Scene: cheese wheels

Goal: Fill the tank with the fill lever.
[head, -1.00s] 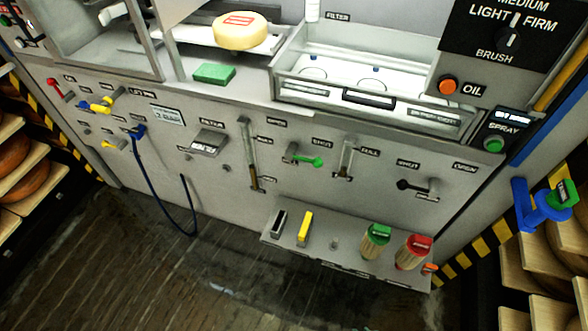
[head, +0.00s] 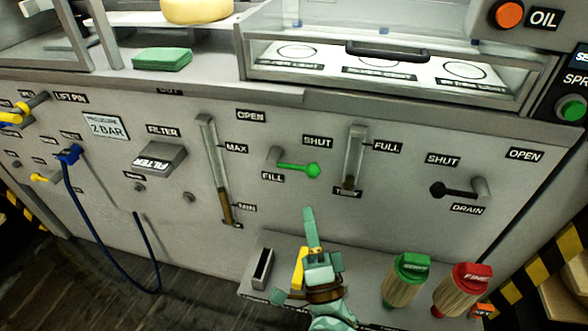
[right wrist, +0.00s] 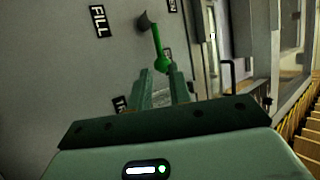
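The green fill lever (head: 298,168) is on the front panel above the FILL label, its knob pointing right, just below the SHUT label. It also shows in the right wrist view (right wrist: 160,50), with its knob just beyond my fingertips. The sight tube (head: 354,160) right of it, marked FULL at the top, shows brown only near its bottom. My right gripper (head: 309,212) is below the knob in the head view. In the right wrist view my right gripper (right wrist: 160,78) has its fingers apart with nothing clearly between them. My left gripper is out of view.
A dark drain lever (head: 460,190) is to the right. A MAX-marked tube (head: 217,170) is left of the fill lever. Below, a shelf holds a green-topped brush (head: 403,280), a red-topped brush (head: 460,290) and a yellow block (head: 299,268) partly behind my gripper.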

